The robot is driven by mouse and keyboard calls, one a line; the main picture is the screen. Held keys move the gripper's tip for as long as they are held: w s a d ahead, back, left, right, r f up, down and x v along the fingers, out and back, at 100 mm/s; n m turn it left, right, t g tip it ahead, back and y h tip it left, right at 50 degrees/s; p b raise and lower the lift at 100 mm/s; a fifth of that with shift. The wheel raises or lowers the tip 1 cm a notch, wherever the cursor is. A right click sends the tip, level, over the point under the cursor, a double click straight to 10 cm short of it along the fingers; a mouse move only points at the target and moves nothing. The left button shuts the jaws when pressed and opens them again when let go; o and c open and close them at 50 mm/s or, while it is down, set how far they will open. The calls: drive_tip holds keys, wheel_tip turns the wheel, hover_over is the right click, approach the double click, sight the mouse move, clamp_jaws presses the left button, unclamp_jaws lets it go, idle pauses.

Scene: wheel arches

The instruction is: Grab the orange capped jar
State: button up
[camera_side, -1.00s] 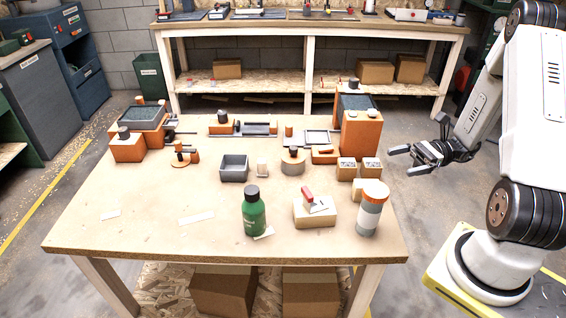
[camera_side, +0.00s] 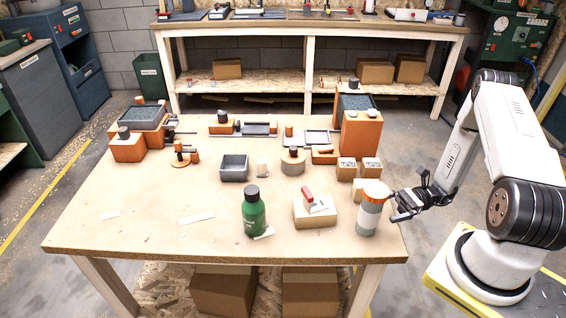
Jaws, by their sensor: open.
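The orange capped jar (camera_side: 370,214) stands upright near the right front corner of the wooden table (camera_side: 150,222). It has an orange lid, a grey body and a pale label band. My gripper (camera_side: 393,206) is open and empty, just to the right of the jar and at about its height in the picture. Its fingers point left toward the jar. One fingertip appears close to the jar's side; I cannot tell whether it touches.
A cream box with a red handle (camera_side: 314,210) stands just left of the jar, and a green bottle (camera_side: 253,212) further left. Small cartons (camera_side: 346,169) and an orange machine (camera_side: 361,132) stand behind the jar. The table's left front is mostly clear.

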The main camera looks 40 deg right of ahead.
sight(372, 191)
drive_tip(key=shift+x, duration=3.9)
drive_tip(key=c, duration=1.2)
drive_tip(key=shift+r, duration=0.15)
drive_tip(key=shift+r, duration=4.9)
